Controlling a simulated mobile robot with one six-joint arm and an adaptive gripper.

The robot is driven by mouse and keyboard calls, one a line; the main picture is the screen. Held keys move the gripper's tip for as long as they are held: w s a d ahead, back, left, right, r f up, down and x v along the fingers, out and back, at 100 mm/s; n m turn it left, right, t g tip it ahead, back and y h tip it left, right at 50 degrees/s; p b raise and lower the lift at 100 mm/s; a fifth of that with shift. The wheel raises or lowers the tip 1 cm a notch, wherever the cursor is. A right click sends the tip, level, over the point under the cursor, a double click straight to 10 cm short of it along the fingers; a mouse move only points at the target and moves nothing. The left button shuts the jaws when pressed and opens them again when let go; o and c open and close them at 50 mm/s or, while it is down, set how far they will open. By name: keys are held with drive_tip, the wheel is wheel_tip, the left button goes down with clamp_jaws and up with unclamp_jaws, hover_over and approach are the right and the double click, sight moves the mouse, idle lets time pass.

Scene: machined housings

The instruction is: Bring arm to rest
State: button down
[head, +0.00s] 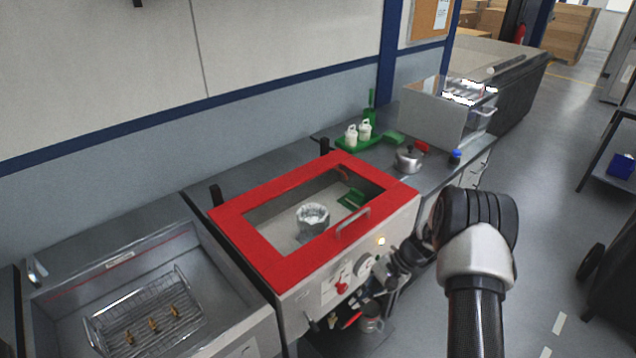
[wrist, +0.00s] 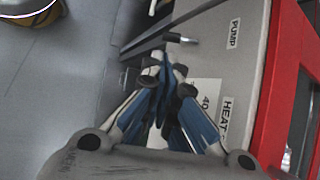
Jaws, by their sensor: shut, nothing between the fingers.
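My gripper (wrist: 165,65) is shut and empty in the wrist view, its blue-padded fingers meeting in front of the control panel (wrist: 205,70) of a red-lidded machine. The panel carries labels reading PUMP (wrist: 233,33) and HEAT (wrist: 228,110). In the head view my arm reaches down from the right to the front of this machine (head: 405,222), and the fingers are hard to make out there. The red-framed lid (head: 240,217) is down. Through its window a grey machined housing (head: 312,222) and a green piece (head: 351,198) show inside.
A sink (head: 60,292) at left holds a wire basket (head: 150,312) with several brass parts. A kettle-like pot (head: 408,158), a green tray (head: 350,144) with white bottles and a glass-topped box (head: 435,112) stand at the back. Open floor (head: 560,190) lies at right.

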drive_tip(key=s+a+r+n+h, duration=0.1)
drive_tip(key=s+r+n, duration=0.15)
drive_tip(key=r, duration=0.65)
drive_tip(key=s+a+r+n+t+h, duration=0.15)
drive_tip(key=s+r, duration=0.25)
drive_tip(key=r, duration=0.4)
drive_tip(key=s+a+r+n+h, duration=0.1)
drive_tip(key=s+r+h, duration=0.15)
drive_tip(key=r, duration=0.65)
drive_tip(key=s+r+n+t+h, duration=0.1)
drive_tip(key=s+r+n+t, duration=0.1)
drive_tip(key=s, duration=0.7)
drive_tip(key=s+r+n+t+h+b, duration=0.1)
drive_tip(key=s+r, duration=0.3)
drive_tip(key=s, duration=0.6)
drive_tip(key=shift+d+r+n+t+h, duration=0.45)
drive_tip(key=shift+n+t, duration=0.1)
drive_tip(key=shift+n, duration=0.15)
drive_tip(key=c, duration=2.3)
unclamp_jaws()
